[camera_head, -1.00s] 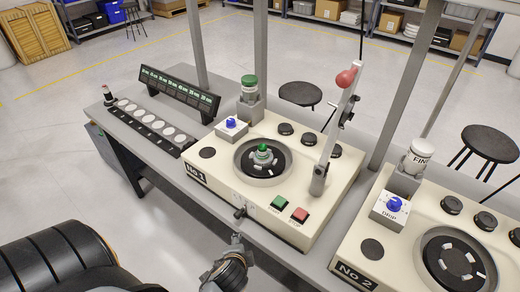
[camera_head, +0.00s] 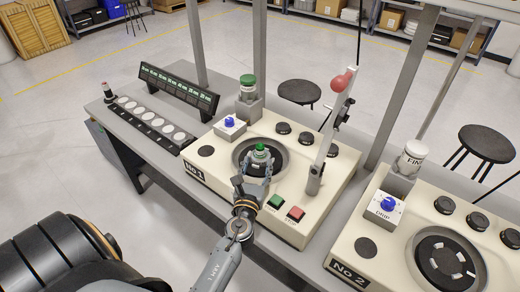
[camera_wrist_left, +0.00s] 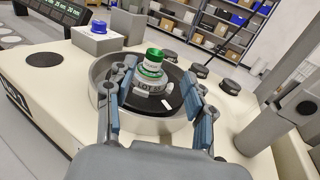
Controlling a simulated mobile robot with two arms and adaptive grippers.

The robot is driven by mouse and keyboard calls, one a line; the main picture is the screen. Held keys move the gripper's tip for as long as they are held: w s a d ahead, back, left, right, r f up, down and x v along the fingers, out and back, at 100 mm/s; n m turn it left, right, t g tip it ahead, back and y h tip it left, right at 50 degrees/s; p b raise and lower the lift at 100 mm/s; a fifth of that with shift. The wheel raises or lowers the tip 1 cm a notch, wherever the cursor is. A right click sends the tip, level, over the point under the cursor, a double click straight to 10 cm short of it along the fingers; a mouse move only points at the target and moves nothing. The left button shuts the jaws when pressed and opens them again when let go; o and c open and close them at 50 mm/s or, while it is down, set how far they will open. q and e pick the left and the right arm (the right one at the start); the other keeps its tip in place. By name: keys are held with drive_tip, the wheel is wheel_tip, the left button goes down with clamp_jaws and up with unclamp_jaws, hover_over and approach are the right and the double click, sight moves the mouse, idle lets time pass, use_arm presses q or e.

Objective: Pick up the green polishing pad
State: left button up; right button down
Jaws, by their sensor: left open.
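The green polishing pad (camera_head: 261,149) is a small piece with a green top, upright in the round dark bowl of the No 1 machine (camera_head: 216,172). In the left wrist view the pad (camera_wrist_left: 153,57) shows a green cap, a pale band and a green ring, on a grey lettered fixture (camera_wrist_left: 148,84). My left gripper (camera_head: 254,172) is open and empty, its fingers reaching over the bowl's near side. In the left wrist view its fingers stand left and right of the pad, with a gap on both sides. My right gripper is not in view.
A green-lidded jar (camera_head: 248,82) stands in a holder behind the bowl. A lever with a red knob (camera_head: 343,79) rises right of the bowl. Green (camera_head: 275,202) and red (camera_head: 295,213) buttons sit in front. The No 2 machine (camera_head: 369,244) stands at the right.

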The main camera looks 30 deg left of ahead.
sight(259, 149)
use_arm(q)
drive_tip(key=x, duration=0.7)
drive_tip(key=shift+w+a+f, duration=0.2)
drive_tip(key=shift+w+a, duration=0.1)
drive_tip(key=shift+a, duration=0.15)
drive_tip(key=shift+s+r, duration=0.1)
drive_tip(key=shift+s, duration=0.05)
clamp_jaws()
